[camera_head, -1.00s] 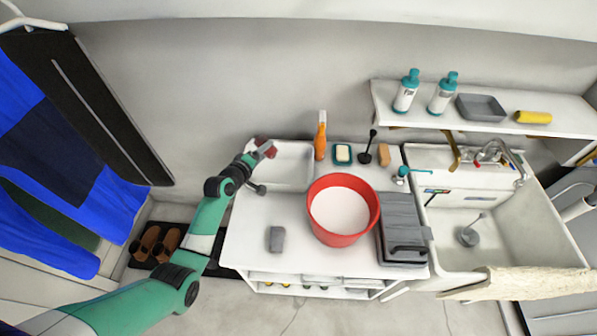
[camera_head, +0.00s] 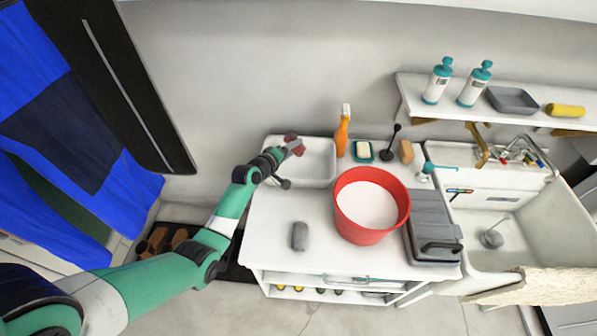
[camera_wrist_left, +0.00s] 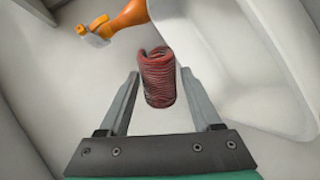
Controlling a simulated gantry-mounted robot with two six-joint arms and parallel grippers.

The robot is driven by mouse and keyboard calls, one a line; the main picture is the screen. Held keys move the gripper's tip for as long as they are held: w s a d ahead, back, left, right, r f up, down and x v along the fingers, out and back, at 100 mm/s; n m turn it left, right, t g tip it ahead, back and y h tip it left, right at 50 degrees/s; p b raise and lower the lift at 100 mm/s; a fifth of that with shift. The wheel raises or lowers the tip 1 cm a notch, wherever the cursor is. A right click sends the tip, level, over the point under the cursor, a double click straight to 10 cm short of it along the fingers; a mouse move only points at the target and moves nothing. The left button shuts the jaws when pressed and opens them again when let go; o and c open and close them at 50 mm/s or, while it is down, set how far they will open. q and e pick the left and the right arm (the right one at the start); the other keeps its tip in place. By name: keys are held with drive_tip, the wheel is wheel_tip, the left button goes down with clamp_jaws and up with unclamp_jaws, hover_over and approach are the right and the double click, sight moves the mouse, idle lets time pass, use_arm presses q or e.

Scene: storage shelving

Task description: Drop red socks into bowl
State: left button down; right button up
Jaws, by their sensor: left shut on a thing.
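The rolled red socks (camera_head: 294,143) are at the tip of my left gripper (camera_head: 283,152), above the white tray at the back left of the cabinet top. In the left wrist view, the red socks (camera_wrist_left: 157,80) sit between the two fingers of my left gripper (camera_wrist_left: 160,76), which is shut on them. The red bowl (camera_head: 362,234), a round tub with a pale inside, stands on the cabinet top to the right and nearer. It looks empty. My right gripper is not in view.
The white tray (camera_head: 318,183) lies under the gripper. An orange spray bottle (camera_head: 342,135) stands behind the bowl; it also shows in the left wrist view (camera_wrist_left: 128,18). A grey roll (camera_head: 299,236) lies in front left of the bowl, a grey box (camera_head: 432,220) right of it.

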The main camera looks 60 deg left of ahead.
use_arm(q)
drive_tip(key=shift+f, duration=0.65)
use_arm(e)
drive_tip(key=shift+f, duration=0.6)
use_arm(q)
unclamp_jaws()
drive_tip(key=shift+s+r, duration=0.1)
drive_tip(key=shift+s+d+r, duration=0.15)
drive_tip(key=shift+s, duration=0.05)
drive_tip(key=p+v, duration=0.3)
drive_tip(key=v, duration=0.8)
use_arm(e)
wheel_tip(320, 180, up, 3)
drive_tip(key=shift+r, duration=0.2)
use_arm(q)
drive_tip(key=shift+w, duration=0.1)
